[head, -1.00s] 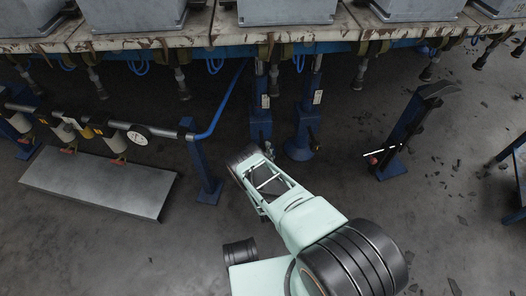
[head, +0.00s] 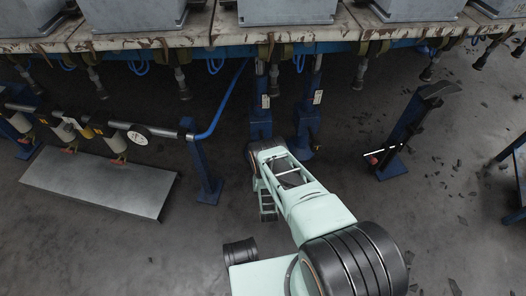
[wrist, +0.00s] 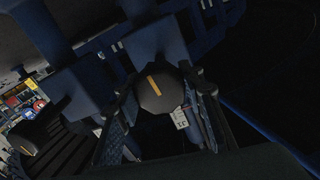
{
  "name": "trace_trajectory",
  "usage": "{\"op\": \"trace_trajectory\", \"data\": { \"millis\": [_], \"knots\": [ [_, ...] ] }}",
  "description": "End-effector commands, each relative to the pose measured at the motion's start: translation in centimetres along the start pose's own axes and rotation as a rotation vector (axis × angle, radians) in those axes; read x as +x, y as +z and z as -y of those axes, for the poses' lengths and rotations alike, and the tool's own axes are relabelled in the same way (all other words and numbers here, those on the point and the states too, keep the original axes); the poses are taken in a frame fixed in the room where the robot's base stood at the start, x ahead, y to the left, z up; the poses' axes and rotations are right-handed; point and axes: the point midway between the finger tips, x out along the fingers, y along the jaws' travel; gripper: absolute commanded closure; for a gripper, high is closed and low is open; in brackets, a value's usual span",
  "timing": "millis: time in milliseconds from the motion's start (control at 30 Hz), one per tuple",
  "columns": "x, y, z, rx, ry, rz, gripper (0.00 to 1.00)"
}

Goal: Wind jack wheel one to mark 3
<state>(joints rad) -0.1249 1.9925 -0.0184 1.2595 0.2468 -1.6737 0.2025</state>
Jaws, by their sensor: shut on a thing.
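In the wrist view my gripper (wrist: 158,86) is shut on a dark round jack wheel hub (wrist: 150,100), with one finger on each side. In the head view two blue jacks, a left one (head: 261,124) and a right one (head: 314,82), stand under the table edge, each with a white tag. No numbered marks are readable.
A worn table edge (head: 205,37) with hanging clamps runs above the jacks. A blue post (head: 201,165) with a pipe and gauge (head: 138,134) stands left. A grey plate (head: 95,181) lies near it. A blue stand (head: 400,135) is at right, with rubble on the floor beyond.

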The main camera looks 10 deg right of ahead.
Motion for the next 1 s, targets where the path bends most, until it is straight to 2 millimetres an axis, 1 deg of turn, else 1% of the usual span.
{"op": "trace_trajectory", "data": {
  "millis": [33,1000],
  "knots": [
    [0.22,-0.20,-0.07,0.045,0.002,-0.005,0.88],
    [0.18,-0.17,-0.11,0.966,0.001,-0.006,0.88]
  ]
}}
